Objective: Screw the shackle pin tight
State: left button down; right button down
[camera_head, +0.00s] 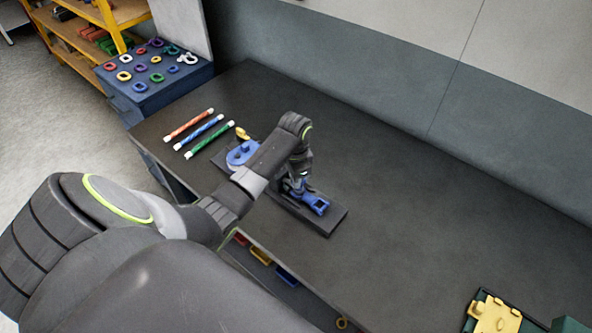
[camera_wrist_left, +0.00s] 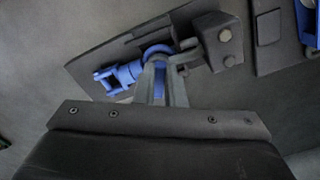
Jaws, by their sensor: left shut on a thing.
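A blue shackle with a curved bow (camera_wrist_left: 157,50) lies over a dark fixture board (camera_head: 322,222), beside a dark metal block. A blue forked fitting (camera_wrist_left: 117,77) is joined at its left; it also shows in the head view (camera_head: 314,202). My left gripper (camera_head: 299,183) is low over the board at the shackle. In the left wrist view its fingers (camera_wrist_left: 160,80) are shut on a blue part between them, apparently the shackle pin. The fingers hide most of the pin, and I cannot tell how far it is screwed in. My right gripper is not in view.
A blue rounded piece (camera_head: 241,154) sits at the board's left end. A blue box (camera_head: 165,88) topped with several coloured rings stands behind. A yellow part (camera_head: 494,316) lies front right. The bench's right middle is clear.

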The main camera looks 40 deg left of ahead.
pick_arm(q)
jog(key=m, duration=0.4)
jog(key=w+m, duration=0.1)
jog(key=m, duration=0.1)
jog(key=shift+a+r+m, duration=0.25)
jog(key=shift+m, duration=0.05)
jog(key=m, duration=0.5)
jog(key=shift+w+m, duration=0.25)
jog(key=shift+m, duration=0.05)
jog(key=shift+a, duration=0.1)
jog(key=c, duration=1.5)
grip_release()
jog(key=shift+s, duration=0.2)
jog(key=shift+f, duration=0.1)
